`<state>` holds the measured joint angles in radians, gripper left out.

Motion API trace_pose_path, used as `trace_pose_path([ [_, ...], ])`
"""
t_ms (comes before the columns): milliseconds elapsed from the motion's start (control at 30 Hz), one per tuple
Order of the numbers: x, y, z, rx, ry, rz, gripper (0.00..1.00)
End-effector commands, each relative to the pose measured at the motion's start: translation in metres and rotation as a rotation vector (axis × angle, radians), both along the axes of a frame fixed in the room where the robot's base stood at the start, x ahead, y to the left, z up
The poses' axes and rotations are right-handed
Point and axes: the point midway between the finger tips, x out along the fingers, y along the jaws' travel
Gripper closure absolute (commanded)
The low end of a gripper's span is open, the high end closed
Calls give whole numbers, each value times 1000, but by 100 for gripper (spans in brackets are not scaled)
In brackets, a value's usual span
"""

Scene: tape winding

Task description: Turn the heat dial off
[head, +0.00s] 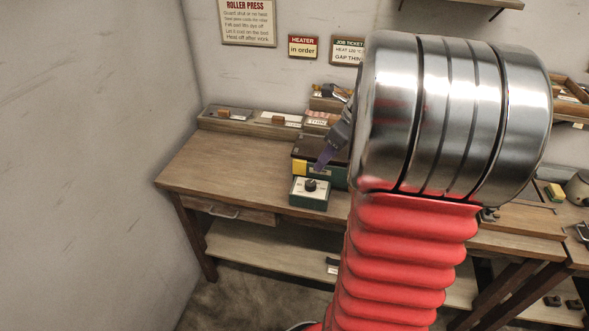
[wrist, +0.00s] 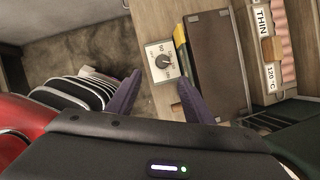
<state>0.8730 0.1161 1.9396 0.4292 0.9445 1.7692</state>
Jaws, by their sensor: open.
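The heat dial is a black knob (head: 310,185) on a small white-topped, green-sided box (head: 309,199) at the front edge of the wooden bench. In the wrist view the knob (wrist: 163,61) sits on a pale plate with printed marks too small to read surely.
A dark case with a yellow and green edge (wrist: 180,48) stands right beside the box. Labelled trays (head: 265,122) line the bench's back. A wall sign (head: 303,47) reads "HEATER in order". The bench top (head: 225,160) left of the dial is clear. My red arm hides the bench's middle.

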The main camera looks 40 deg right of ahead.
Motion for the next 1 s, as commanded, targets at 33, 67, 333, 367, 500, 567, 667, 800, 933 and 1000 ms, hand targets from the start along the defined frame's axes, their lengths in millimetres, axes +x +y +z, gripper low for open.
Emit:
trace_pose_path([
  [33, -1, -6, -2, 13, 2, -28, 53],
  [67, -2, -7, -3, 18, 2, -40, 53],
  [333, -2, -8, -3, 21, 2, -50, 53],
  [367, -2, -8, -3, 21, 2, -50, 53],
  [500, -1, -8, -5, 21, 2, -49, 53],
  [567, 1, -7, -9, 21, 2, -49, 53],
  [667, 4, -6, -17, 22, 3, -47, 53],
  [800, 11, -4, -34, 22, 3, -46, 53],
  [933, 18, -3, -53, 22, 4, -46, 53],
  [1000, 22, -2, -63, 23, 4, -47, 53],
])
